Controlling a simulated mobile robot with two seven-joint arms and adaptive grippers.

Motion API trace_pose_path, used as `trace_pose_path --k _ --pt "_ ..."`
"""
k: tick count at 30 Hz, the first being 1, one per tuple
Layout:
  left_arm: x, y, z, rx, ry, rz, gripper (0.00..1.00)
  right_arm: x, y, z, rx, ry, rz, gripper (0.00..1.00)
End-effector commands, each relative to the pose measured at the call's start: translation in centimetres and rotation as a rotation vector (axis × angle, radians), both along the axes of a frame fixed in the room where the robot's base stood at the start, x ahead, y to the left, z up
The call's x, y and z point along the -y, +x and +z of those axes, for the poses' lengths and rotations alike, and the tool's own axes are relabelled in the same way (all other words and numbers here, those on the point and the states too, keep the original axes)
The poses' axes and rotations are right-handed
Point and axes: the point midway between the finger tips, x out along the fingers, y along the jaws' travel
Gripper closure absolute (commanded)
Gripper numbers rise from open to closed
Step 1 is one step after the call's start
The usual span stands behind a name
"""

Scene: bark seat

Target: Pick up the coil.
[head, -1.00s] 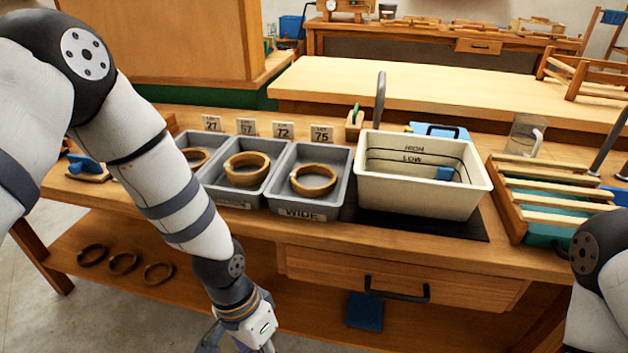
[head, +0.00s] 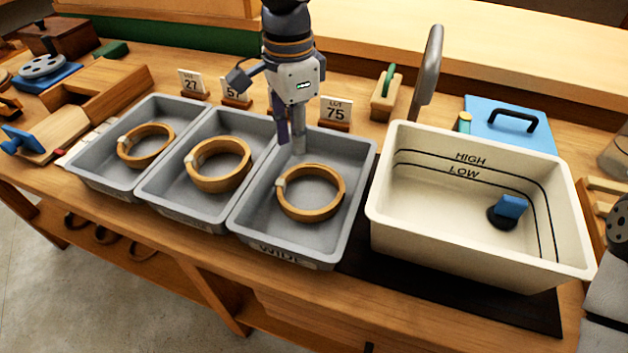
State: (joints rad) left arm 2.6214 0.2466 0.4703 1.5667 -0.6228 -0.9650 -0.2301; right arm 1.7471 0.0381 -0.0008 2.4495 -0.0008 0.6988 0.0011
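Three tan wooden-looking coils, each with a pale band, lie in three grey trays. The right coil (head: 310,193) lies in the tray marked WIDE (head: 246,236), the middle coil (head: 218,166) in the middle tray, and the left coil (head: 146,146) in the left tray. My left gripper (head: 291,142) points down over the back left part of the WIDE tray, behind the right coil and apart from it. Its fingers overlap in this view, so their opening is unclear; no coil is between them. My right gripper is out of view.
A cream basin (head: 440,240) marked HIGH and LOW stands right of the trays. Lot cards, including card 75 (head: 336,113), stand behind them. A grey upright post (head: 428,70) rises behind the basin. A blue lidded box (head: 510,125) sits behind it.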

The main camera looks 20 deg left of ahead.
Motion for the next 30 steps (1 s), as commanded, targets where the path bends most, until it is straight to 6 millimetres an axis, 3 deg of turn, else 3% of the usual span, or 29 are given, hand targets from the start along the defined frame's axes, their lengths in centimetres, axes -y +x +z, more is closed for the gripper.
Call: trace_pose_path --k 12,19,23,30 --pt "0.2 -0.3 -6.8 -0.001 -0.001 0.000 0.80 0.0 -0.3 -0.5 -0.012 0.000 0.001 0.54" --pt "0.2 -0.3 -7.0 0.003 -0.001 0.001 0.80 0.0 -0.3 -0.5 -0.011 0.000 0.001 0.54" --pt "0.2 -0.3 -7.0 0.003 -0.001 0.001 1.00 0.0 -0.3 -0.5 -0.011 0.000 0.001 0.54" --pt "0.2 -0.3 -7.0 0.002 -0.002 0.001 1.00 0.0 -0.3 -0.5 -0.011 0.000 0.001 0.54"
